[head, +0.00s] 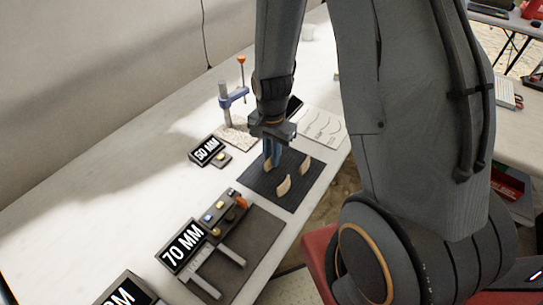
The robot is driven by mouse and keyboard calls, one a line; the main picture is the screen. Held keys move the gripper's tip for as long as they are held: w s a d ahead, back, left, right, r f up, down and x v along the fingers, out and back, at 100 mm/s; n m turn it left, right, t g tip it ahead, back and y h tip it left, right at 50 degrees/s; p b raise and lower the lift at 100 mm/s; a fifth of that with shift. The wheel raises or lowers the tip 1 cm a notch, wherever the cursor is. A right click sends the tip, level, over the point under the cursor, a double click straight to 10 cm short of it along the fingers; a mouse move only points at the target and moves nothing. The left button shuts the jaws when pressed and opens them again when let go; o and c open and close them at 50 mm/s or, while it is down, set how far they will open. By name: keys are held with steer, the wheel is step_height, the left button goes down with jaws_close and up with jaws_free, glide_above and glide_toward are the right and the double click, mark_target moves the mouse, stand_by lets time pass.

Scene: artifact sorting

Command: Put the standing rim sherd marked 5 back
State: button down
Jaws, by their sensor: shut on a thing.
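A dark ribbed mat (258,187) lies on the white table. My gripper (272,162) points down over its far left part and is shut on a tan rim sherd (267,164), partly hidden by the fingers. I cannot tell whether this sherd touches the mat. Two more tan curved sherds stand on the mat: one near the front middle (283,187) and one to the right (305,165). No number can be read on any sherd at this size.
A "50 MM" sign (207,150) stands left of the mat. A "70 MM" sign (184,246) and a dark board with grey rails (228,262) are nearer. A clamp stand (226,103) and a white sheet with curves (323,127) are behind. The table's left side is clear.

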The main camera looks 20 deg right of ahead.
steer(key=shift+f, duration=0.15)
steer(key=c, duration=1.8)
jaws_free()
steer(key=shift+o, duration=0.2)
step_height(320, 180, up, 12)
steer(key=b, duration=0.1)
steer(key=s+r+n, duration=0.2)
steer(key=s+n, duration=0.7)
steer(key=n, duration=0.1)
steer(key=shift+s+a+r+n+t, duration=0.15)
steer(key=shift+r+n+t, duration=0.15)
steer(key=shift+n, duration=0.1)
